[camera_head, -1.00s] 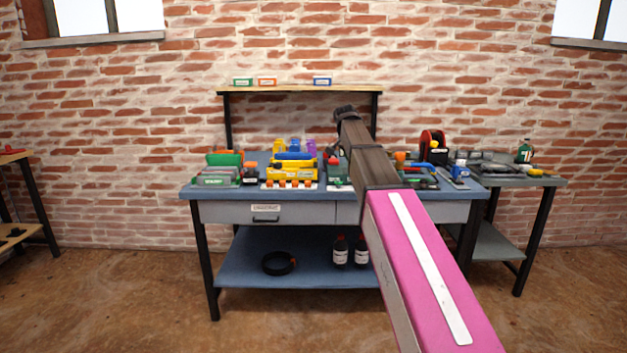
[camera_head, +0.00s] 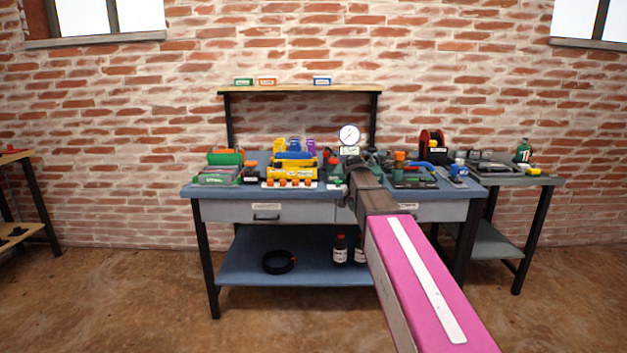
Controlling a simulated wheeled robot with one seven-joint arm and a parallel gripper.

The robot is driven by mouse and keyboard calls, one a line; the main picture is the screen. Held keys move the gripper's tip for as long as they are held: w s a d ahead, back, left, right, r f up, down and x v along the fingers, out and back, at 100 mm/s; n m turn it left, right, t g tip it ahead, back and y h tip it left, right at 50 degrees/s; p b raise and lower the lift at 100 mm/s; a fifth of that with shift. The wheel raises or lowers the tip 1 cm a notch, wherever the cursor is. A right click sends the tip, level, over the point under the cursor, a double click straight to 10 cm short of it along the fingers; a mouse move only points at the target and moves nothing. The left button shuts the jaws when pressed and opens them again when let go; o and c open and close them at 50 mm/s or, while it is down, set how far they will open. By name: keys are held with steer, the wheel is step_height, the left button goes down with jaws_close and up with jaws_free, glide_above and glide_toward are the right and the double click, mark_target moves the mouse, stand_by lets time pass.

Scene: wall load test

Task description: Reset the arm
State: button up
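My arm reaches forward from the lower right of the head view, with a pink link nearest and dark brown links beyond it. Its far end (camera_head: 355,178) is low, in front of the workbench (camera_head: 235,212) at about the height of the bench top. The fingers are too small and too covered by the arm to tell whether they are open or shut. I see nothing held. The arm hides part of the bench front and part of the lower shelf.
The bench holds a yellow tool block (camera_head: 292,170), a round gauge (camera_head: 349,135), a green bin (camera_head: 225,158) and a red reel (camera_head: 432,145). A side table (camera_head: 520,181) stands right.

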steer(key=s+d+f+n+g+y, duration=0.1)
steer(key=s+f+n, duration=0.4)
steer(key=s+f, duration=1.9)
steer(key=shift+s+d+f+n+g+y, duration=0.15)
steer(key=shift+s+d+n+g+y, duration=0.35)
steer(key=shift+s, duration=0.55)
steer(key=shift+a, duration=0.15)
